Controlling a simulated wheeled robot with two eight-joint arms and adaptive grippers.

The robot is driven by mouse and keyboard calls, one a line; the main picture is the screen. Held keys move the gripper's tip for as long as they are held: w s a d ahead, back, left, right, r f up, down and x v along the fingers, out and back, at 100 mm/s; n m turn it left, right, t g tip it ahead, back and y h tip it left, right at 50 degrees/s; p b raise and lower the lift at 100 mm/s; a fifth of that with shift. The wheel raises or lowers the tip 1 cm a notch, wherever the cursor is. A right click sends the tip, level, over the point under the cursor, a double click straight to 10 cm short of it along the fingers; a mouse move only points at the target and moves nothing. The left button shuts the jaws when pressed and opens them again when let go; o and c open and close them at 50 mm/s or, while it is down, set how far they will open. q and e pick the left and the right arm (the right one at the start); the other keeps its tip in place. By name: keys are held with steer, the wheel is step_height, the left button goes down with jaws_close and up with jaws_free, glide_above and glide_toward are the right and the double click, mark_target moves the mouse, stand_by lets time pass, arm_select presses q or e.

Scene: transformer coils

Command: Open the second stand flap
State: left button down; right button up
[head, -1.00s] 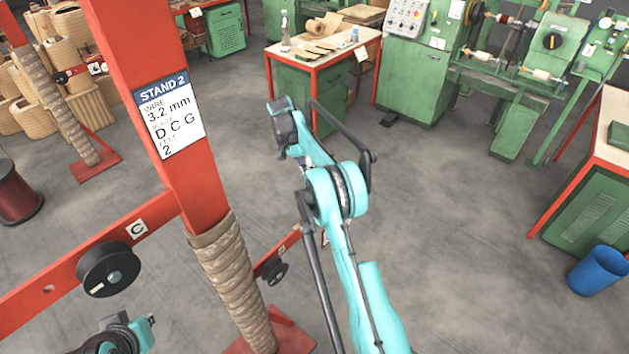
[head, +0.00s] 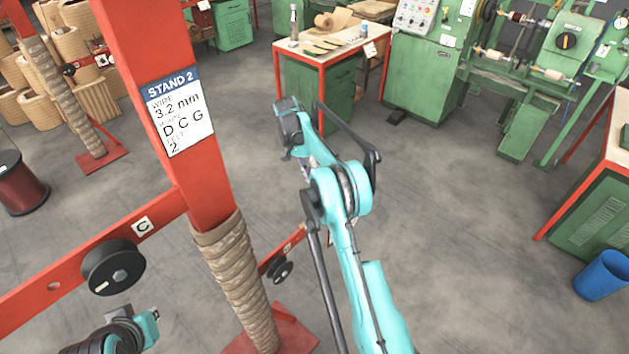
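The second stand is a red post (head: 150,45) with a sign (head: 178,111) reading STAND 2, 3.2 mm wire, D C G. A red bar (head: 110,240) with a C label and a black round knob (head: 113,267) runs out to its left. A second black knob (head: 280,270) sits on a bar low on its right, partly behind my arm. I cannot tell which part is the flap. My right arm stands in front, right of the post, and no gripper fingers show on it. A piece of my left arm shows at the bottom left, with no fingers visible.
Brown wrapping (head: 237,280) covers the lower post above its red foot (head: 290,330). Another red stand (head: 97,160) and wire reels (head: 18,185) are at the left. A workbench (head: 330,60), green machines (head: 490,70) and a blue bin (head: 602,276) stand right. The middle floor is clear.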

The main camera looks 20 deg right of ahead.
steer(key=shift+d, duration=0.1)
steer(key=v, duration=0.7)
steer(key=shift+r, duration=0.3)
steer(key=shift+w, duration=0.1)
stand_by(0.3)
